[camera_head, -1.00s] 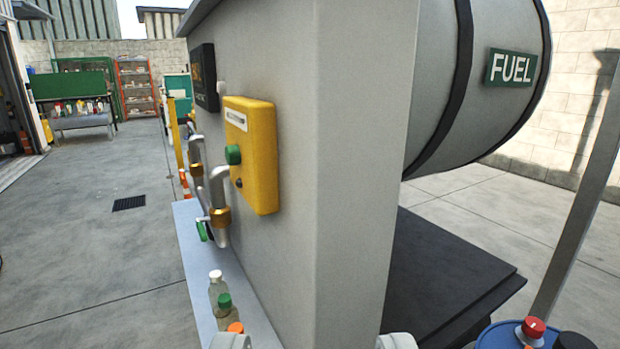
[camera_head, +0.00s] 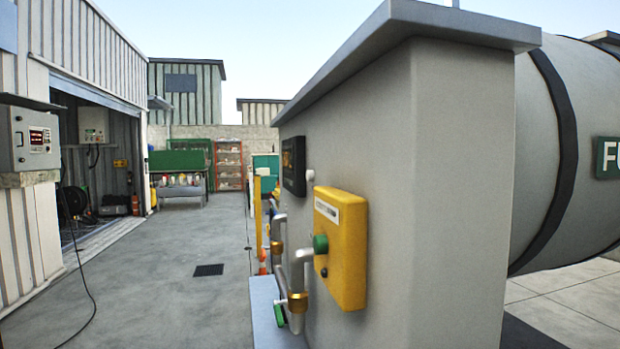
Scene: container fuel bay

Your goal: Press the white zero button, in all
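A small white round knob (camera_head: 310,175), which looks like the white zero button, sticks out from the left face of the grey fuel cabinet (camera_head: 460,190). It sits just right of the dark display (camera_head: 293,166) and above and left of the yellow box (camera_head: 341,245). I see it nearly edge-on, so no marking on it can be read. The yellow box carries a green button (camera_head: 320,243). My gripper is outside the picture.
Silver pipes with brass fittings (camera_head: 297,303) stand out below the display, above a pale ledge (camera_head: 263,310). A fuel tank (camera_head: 580,140) is at right. Open concrete floor (camera_head: 160,290) lies to the left, with a dark drain grate (camera_head: 209,270) and a trailing cable (camera_head: 90,300).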

